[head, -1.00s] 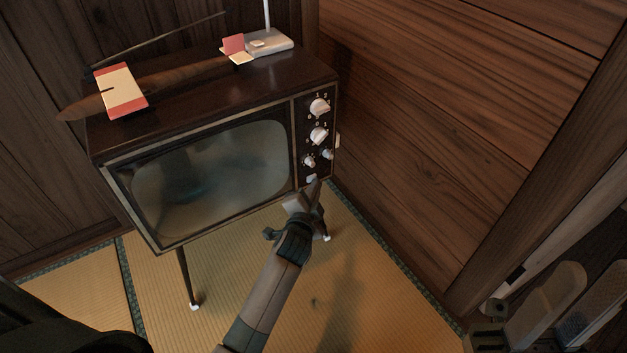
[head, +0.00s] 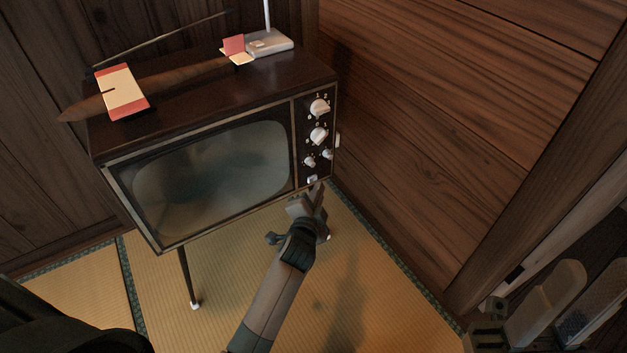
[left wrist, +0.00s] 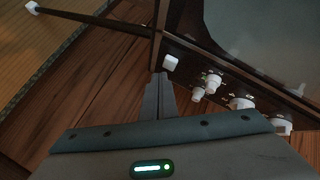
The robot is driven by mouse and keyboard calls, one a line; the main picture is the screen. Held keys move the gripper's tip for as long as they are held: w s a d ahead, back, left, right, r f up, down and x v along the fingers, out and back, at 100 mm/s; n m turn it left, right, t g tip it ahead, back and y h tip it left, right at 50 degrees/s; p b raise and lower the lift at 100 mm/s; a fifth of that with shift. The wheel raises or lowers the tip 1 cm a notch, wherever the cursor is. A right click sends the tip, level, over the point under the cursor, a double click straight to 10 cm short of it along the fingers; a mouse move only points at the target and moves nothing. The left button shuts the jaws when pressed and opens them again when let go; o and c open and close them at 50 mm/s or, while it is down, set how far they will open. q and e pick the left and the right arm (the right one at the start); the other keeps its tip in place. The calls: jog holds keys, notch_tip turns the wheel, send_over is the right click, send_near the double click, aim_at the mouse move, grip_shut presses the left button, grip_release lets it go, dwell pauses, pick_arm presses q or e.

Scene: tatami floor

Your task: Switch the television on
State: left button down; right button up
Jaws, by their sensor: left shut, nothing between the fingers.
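The television (head: 215,165) is a dark wooden set on thin legs with a grey screen showing only dim reflections and no clear picture. Its control panel on the right has white knobs (head: 319,107) and a small white button (head: 312,180) at the bottom. In the left wrist view the button (left wrist: 170,62) sits just beyond my fingertips, with the knobs (left wrist: 241,103) to its right. My left gripper (head: 317,190) is shut and empty, just below and in front of the button, apparently apart from it.
A silver device with an aerial (head: 270,43), a red and cream card (head: 122,90) and a folded card (head: 236,50) rest on the television. A wooden wall (head: 440,90) stands close on the right. The tatami (head: 230,300) in front is clear.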

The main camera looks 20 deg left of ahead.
pick_arm(q)
jog(key=s+d+p, duration=0.1)
jog(key=s+d, duration=0.2)
jog(key=d, duration=0.2)
jog(key=shift+s, duration=0.35)
jog(key=shift+s+f, duration=0.1)
jog(key=shift+f, duration=0.05)
dwell(0.8)
dwell(1.1)
